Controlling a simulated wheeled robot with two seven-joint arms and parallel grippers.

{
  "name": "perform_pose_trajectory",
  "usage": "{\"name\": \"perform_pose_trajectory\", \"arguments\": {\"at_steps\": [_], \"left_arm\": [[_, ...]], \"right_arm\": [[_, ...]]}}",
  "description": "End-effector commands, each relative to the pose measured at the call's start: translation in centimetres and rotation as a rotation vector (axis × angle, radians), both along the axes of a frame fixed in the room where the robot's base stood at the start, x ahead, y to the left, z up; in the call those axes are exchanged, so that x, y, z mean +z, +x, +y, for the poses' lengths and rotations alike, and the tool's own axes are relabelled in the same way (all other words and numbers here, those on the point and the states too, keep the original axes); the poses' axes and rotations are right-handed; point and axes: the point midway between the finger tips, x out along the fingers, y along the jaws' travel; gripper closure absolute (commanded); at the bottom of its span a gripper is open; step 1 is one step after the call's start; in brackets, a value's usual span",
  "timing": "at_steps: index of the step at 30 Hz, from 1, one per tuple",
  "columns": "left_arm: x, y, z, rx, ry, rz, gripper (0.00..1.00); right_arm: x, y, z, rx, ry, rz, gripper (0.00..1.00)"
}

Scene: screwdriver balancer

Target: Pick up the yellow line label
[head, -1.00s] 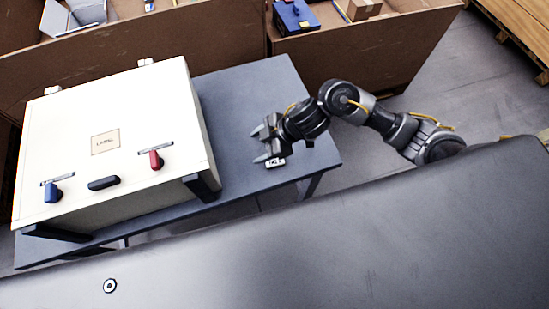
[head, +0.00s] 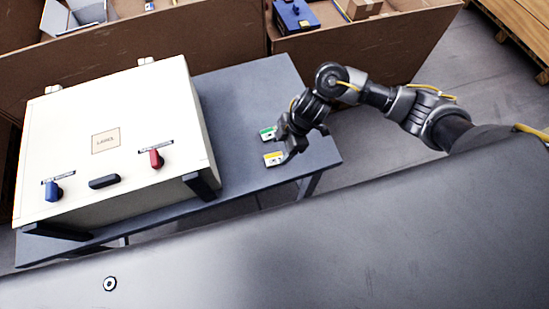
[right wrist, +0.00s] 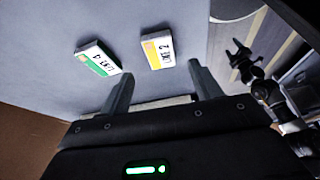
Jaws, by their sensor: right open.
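The yellow line label (head: 273,158) lies on the grey-blue table near its front right part. In the right wrist view, the yellow label (right wrist: 158,48) reads LINE 2 and lies ahead of the fingertips. A green label (head: 267,133) lies just behind it; it also shows in the right wrist view (right wrist: 98,58), left of the yellow one. My right gripper (head: 303,146) is open, just right of the labels. Its fingers (right wrist: 160,84) spread apart with no label held. A dark arm with a gripper (right wrist: 240,58), apparently my left, shows small at right in the wrist view.
A cream panel box (head: 125,110) with a LABEL plate, blue and red switches and a black handle stands on the table (head: 240,105), left of the labels. Brown bins (head: 365,50) stand behind the table. A pale strip (right wrist: 150,103) between the fingers is unclear.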

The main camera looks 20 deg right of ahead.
Motion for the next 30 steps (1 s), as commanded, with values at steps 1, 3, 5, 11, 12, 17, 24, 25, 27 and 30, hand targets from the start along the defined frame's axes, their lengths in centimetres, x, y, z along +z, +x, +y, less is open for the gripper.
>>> {"name": "perform_pose_trajectory", "arguments": {"at_steps": [1,3,5,11,12,17,24,25,27,30], "left_arm": [[0.0,0.0,0.0,0.000,0.000,0.000,0.35],[0.0,0.0,0.0,0.000,0.000,0.000,0.35],[0.1,0.0,0.0,0.000,0.000,0.000,0.35],[0.3,0.0,0.0,-0.001,0.000,0.001,0.35],[0.3,0.0,0.0,-0.001,0.000,0.001,0.35],[0.3,0.0,0.0,-0.001,0.000,0.000,0.35],[0.3,0.0,0.0,-0.001,0.000,0.000,0.35],[0.3,0.0,0.0,-0.001,0.000,0.000,0.35],[0.3,0.0,0.0,-0.001,0.000,0.000,0.35],[0.3,0.0,0.0,-0.001,0.000,0.000,0.35]], "right_arm": [[0.0,0.0,0.0,0.000,0.000,0.000,0.36],[-0.2,0.0,0.1,0.000,0.000,0.000,0.36],[-0.7,-0.1,0.2,-0.001,0.000,0.003,0.36],[-3.7,-0.1,0.9,-0.001,0.001,0.002,0.36],[-4.1,-0.1,1.1,-0.001,0.001,0.001,0.36],[-5.0,-0.1,1.4,0.001,0.001,0.000,0.36],[-5.0,-0.1,1.4,0.001,0.001,-0.001,0.42],[-5.0,-0.1,1.4,0.001,0.001,-0.001,0.46],[-5.0,-0.1,1.4,0.001,0.001,-0.001,0.55],[-5.0,-0.1,1.4,0.001,0.001,-0.001,0.68]]}}
